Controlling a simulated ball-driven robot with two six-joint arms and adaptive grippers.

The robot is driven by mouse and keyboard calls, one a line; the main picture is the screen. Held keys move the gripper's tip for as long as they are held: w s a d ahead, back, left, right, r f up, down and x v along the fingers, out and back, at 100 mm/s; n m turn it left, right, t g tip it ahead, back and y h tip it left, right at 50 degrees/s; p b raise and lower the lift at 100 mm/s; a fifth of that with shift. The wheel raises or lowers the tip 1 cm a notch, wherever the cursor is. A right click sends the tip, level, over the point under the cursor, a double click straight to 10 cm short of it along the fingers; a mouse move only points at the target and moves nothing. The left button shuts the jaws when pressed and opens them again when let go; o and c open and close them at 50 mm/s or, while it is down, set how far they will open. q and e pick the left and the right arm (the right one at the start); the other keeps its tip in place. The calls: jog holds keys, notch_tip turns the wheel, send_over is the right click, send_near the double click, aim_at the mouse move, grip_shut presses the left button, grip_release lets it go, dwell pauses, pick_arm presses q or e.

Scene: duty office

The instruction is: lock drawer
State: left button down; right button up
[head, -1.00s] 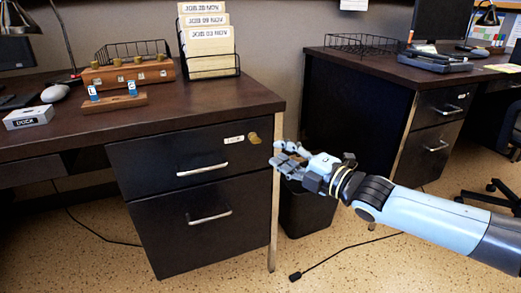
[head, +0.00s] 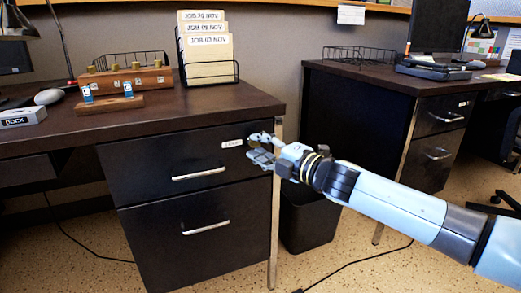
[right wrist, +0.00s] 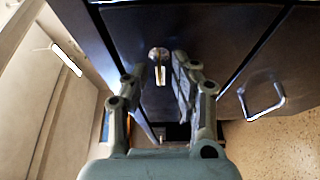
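The desk's top drawer (head: 160,160) is shut, with a bar handle (head: 200,174) and a small white label (head: 232,143). A brass key (right wrist: 158,72) stands in the round lock (right wrist: 157,53) on the drawer front in the right wrist view. My right gripper (head: 262,148) is at the lock in the head view and covers most of it. In the right wrist view my right gripper (right wrist: 160,88) is open, its fingers on either side of the key with gaps showing. My left gripper is not in view.
The desk top (head: 190,108) above the drawer holds a wooden key box (head: 128,80), a file rack (head: 208,75) and a dock (head: 22,117). A lower drawer (head: 200,240) is shut. A dark bin (head: 310,220) stands beside the desk.

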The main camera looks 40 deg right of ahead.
grip_shut()
dwell(0.3)
